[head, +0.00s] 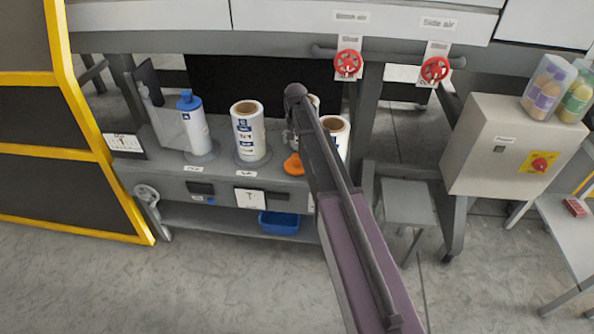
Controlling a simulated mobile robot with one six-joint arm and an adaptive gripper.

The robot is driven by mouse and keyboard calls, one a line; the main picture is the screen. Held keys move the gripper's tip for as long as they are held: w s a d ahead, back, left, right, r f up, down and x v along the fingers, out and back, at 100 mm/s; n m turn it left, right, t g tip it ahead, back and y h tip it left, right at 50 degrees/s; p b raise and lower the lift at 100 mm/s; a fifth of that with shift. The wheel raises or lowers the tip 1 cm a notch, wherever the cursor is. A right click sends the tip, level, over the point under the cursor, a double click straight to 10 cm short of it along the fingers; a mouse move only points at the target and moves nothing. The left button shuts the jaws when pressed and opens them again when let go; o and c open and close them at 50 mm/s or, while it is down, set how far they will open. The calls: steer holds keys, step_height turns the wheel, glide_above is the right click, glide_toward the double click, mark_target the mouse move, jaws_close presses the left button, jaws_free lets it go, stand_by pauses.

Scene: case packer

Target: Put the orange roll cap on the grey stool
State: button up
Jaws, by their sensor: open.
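The orange roll cap (293,166) sits near the front edge of the grey shelf, between two white rolls, partly hidden by my arm. My gripper (291,145) is small in view and largely hidden behind my arm; it is open, just above or beside the cap. I cannot tell whether it touches the cap. The grey stool (408,194) stands on the floor to the right of the shelf, and the part of its top that shows is bare.
White rolls (249,135) and (340,126) with brown cores and a blue-capped bottle (196,128) stand on the shelf. A blue bin (279,223) is below. Red valve wheels (348,64) hang above. A beige control box (510,145) is right of the stool. Front floor is clear.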

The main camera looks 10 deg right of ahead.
mark_target(296, 156)
steer(key=shift+f+b, duration=0.9)
steer(key=shift+f, duration=0.35)
steer(key=shift+f, duration=0.1)
step_height(296, 156, down, 5)
steer(key=b, duration=0.5)
steer(key=shift+s, duration=0.1)
jaws_close()
